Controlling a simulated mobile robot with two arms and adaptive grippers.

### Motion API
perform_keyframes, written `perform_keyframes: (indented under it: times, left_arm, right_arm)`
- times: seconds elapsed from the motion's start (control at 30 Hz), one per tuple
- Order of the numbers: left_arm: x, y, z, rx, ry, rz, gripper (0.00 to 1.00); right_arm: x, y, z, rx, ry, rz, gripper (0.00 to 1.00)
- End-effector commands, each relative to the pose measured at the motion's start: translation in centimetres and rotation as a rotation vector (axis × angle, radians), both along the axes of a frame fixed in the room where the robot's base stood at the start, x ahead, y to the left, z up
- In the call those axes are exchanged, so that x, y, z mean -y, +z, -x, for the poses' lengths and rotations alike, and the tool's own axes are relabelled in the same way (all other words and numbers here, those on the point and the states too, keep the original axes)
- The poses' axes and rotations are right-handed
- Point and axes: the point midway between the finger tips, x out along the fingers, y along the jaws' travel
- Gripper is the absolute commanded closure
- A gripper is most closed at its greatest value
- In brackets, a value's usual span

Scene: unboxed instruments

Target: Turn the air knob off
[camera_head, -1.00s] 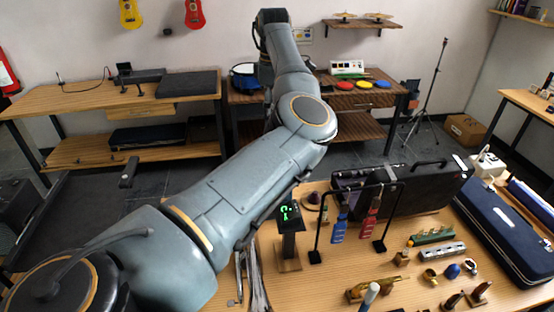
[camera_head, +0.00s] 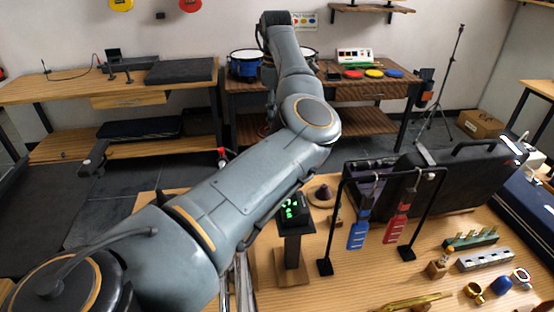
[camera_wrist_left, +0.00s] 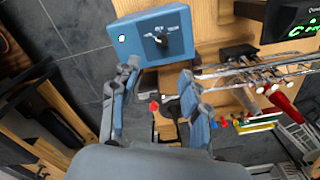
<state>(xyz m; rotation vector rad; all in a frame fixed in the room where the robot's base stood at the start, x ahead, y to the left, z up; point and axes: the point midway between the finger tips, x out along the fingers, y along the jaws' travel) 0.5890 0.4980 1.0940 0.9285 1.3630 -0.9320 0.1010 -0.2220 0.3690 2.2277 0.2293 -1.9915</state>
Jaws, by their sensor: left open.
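The air knob (camera_wrist_left: 161,39) is a small black knob on the face of a blue box (camera_wrist_left: 138,29), at the top of the left wrist view. White markings and a small green light show on that face. My left gripper (camera_wrist_left: 160,72) is open, with its two blue-grey fingers apart and nothing between them. Its fingertips appear near the box's lower edge in that view; I cannot tell how far they are from the knob. In the head view my left arm hides the box and gripper. My right gripper is not in view.
A small device with a green display (camera_head: 293,207) stands on the wooden table (camera_head: 350,283). Beside it is a black rack (camera_head: 344,180) with blue and red tags. An open black case (camera_head: 465,185) stands behind. Brass and silver instruments (camera_wrist_left: 265,73) lie right of my fingers.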

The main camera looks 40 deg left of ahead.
Motion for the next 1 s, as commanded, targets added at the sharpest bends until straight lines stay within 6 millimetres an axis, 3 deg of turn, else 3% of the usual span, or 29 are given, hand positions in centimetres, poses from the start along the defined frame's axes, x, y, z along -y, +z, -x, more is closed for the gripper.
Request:
perform_keyframes:
  times: [0.3, 0.6, 0.8, 1.0]
  left_arm:
    - [0.1, -5.6, 0.1, -0.003, 0.0, 0.002, 0.54]
    - [0.1, -11.2, 0.1, -0.003, -0.001, 0.001, 0.54]
    - [0.1, -12.9, 0.1, -0.002, 0.0, 0.001, 0.54]
    - [0.1, -13.2, 0.1, -0.001, 0.0, -0.001, 0.54]
  right_arm:
    - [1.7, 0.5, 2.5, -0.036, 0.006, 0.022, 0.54]
    - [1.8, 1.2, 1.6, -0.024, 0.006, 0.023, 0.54]
    - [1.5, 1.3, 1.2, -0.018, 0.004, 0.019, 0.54]
    - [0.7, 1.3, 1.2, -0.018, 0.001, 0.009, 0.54]
